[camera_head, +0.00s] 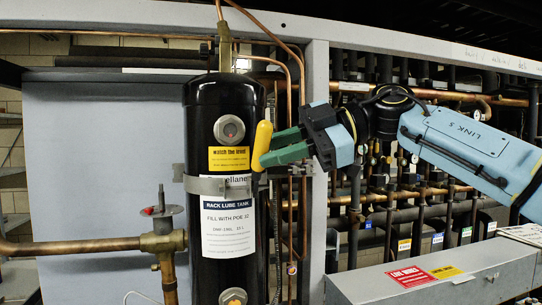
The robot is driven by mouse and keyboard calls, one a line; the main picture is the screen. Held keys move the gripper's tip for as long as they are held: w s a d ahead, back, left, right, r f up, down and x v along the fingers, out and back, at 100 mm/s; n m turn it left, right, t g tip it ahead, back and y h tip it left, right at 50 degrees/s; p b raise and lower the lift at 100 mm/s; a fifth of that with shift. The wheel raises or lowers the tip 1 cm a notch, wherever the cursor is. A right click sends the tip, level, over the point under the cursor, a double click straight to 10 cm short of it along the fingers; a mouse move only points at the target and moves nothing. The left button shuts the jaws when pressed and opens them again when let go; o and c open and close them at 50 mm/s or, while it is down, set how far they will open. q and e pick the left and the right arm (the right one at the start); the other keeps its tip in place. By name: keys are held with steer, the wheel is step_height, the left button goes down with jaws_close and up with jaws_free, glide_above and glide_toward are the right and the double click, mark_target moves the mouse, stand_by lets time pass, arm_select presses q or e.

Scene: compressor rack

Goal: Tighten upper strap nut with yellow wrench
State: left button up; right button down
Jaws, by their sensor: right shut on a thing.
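A black cylindrical tank (205,120) stands upright in the middle of the view. A metal strap (205,186) wraps around it below the yellow label. The yellow wrench (262,145) shows as an upright yellow handle at the tank's right edge, above the strap's right end. My right gripper (270,150), with green fingers, comes in from the right and is shut on the yellow wrench. The wrench's working end and the strap nut cannot be made out, so I cannot tell whether they touch. My left gripper is out of view.
Copper pipes (302,90) run down just right of the tank, behind my gripper. A grey frame post (317,230) stands beside them. A valve with a copper pipe (90,246) is at the lower left. A grey box (440,275) with red and yellow labels is at the lower right.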

steer(key=shift+w+r, duration=0.1)
steer(key=shift+r, duration=0.05)
steer(key=shift+s+r, duration=0.2)
steer(key=shift+r, duration=0.65)
stand_by(0.3)
steer(key=shift+r, duration=0.1)
steer(key=s+r, duration=0.1)
steer(key=r, duration=0.1)
steer(key=s+d+r+p, duration=0.1)
steer(key=s, duration=0.1)
steer(key=shift+s+d+r+p, duration=0.15)
steer(key=shift+s+r+p, duration=0.15)
steer(key=shift+r, duration=0.05)
stand_by(0.9)
stand_by(0.4)
